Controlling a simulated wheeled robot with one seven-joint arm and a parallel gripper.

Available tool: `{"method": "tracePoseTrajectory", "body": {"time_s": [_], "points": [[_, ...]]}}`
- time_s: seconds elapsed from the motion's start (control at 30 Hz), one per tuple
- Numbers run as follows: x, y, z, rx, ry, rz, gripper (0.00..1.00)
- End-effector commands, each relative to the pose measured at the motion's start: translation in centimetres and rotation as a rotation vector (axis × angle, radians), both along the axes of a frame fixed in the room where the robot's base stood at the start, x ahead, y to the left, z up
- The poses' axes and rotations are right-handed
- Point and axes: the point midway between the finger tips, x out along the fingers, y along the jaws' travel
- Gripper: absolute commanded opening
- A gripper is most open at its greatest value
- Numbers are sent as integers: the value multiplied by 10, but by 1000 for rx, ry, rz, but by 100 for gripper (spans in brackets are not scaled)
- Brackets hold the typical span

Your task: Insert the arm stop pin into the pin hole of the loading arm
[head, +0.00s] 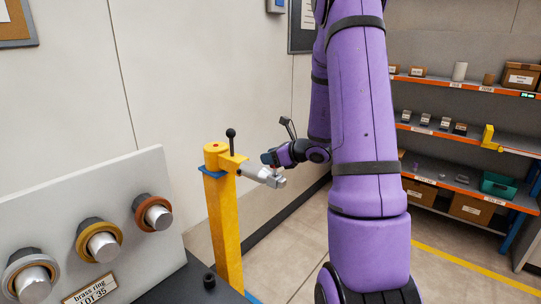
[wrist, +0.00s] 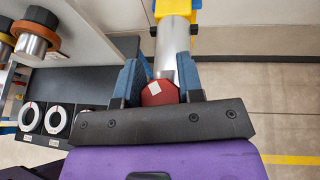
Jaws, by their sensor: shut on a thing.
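The yellow post (head: 225,225) stands left of centre in the head view. The grey loading arm (head: 262,175) sticks out from its top to the right. My gripper (head: 270,160) is at the free end of this arm, just above it. In the wrist view my gripper (wrist: 160,85) has its two blue fingers shut on the red head of the arm stop pin (wrist: 158,94), which carries a white patch. The loading arm (wrist: 172,45) runs up the picture from between the fingers. The pin's shank and the pin hole are hidden, so I cannot tell how they line up.
A black-knobbed lever (head: 231,142) rises from the post's top. A pale panel (head: 85,215) with several ringed pegs stands at the left. A shelf rack (head: 465,135) with boxes is at the right. The floor between the post and rack shows bare.

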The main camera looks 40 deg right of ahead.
Motion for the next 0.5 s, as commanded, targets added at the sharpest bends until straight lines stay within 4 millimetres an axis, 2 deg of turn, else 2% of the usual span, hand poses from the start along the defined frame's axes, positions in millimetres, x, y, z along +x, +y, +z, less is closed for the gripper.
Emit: {"method": "tracePoseTrajectory", "body": {"time_s": [0.5], "points": [[0, 0, -14, 0, 0, 1, 0]]}}
